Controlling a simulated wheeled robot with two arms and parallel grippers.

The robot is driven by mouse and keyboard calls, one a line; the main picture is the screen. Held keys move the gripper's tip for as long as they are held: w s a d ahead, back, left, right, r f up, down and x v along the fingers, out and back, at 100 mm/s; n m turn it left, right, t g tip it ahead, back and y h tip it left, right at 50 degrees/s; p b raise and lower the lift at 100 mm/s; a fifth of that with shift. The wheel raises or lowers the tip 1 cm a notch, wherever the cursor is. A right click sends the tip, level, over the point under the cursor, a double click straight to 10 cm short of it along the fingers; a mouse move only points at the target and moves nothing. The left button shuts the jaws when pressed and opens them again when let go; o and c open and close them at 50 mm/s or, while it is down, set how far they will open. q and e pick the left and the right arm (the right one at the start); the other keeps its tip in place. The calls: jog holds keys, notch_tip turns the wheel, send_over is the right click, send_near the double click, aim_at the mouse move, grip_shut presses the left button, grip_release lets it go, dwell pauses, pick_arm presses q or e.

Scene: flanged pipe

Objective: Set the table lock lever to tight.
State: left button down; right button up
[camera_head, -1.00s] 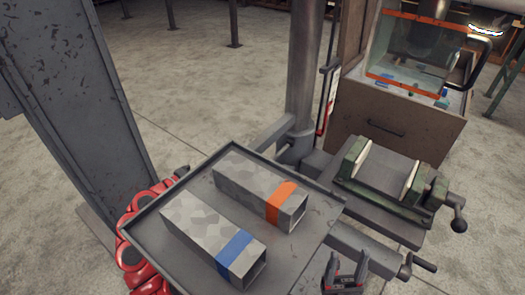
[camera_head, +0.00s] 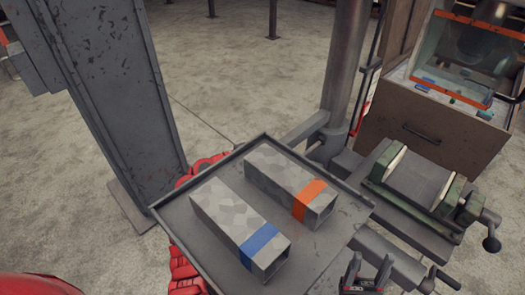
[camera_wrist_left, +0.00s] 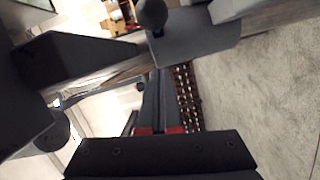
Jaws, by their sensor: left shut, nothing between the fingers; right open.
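A dark lever with a knob (camera_head: 447,279) sticks out below the vise, at the end of the grey table arm (camera_head: 388,252). I cannot tell whether it is the table lock lever, or how tight it is set.
A tray (camera_head: 327,262) holds two square tubes, one with an orange band (camera_head: 309,198) and one with a blue band (camera_head: 260,243). A green vise (camera_head: 412,190) stands at right by the steel column (camera_head: 347,55). A grey post (camera_head: 115,105) stands left.

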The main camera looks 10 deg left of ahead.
aim_at(308, 152)
pick_arm(q)
jog(key=shift+s+d+f+p, duration=0.1)
jog(key=shift+s+d+f, duration=0.05)
jog(key=shift+d, duration=0.65)
jog(key=shift+s+d+f+p, duration=0.1)
jog(key=shift+s+d+f, duration=0.05)
jog(key=shift+d, duration=0.6)
jog(key=shift+s+d+f+p, duration=0.1)
jog(key=shift+s+d+f, duration=0.05)
jog(key=shift+d, duration=0.65)
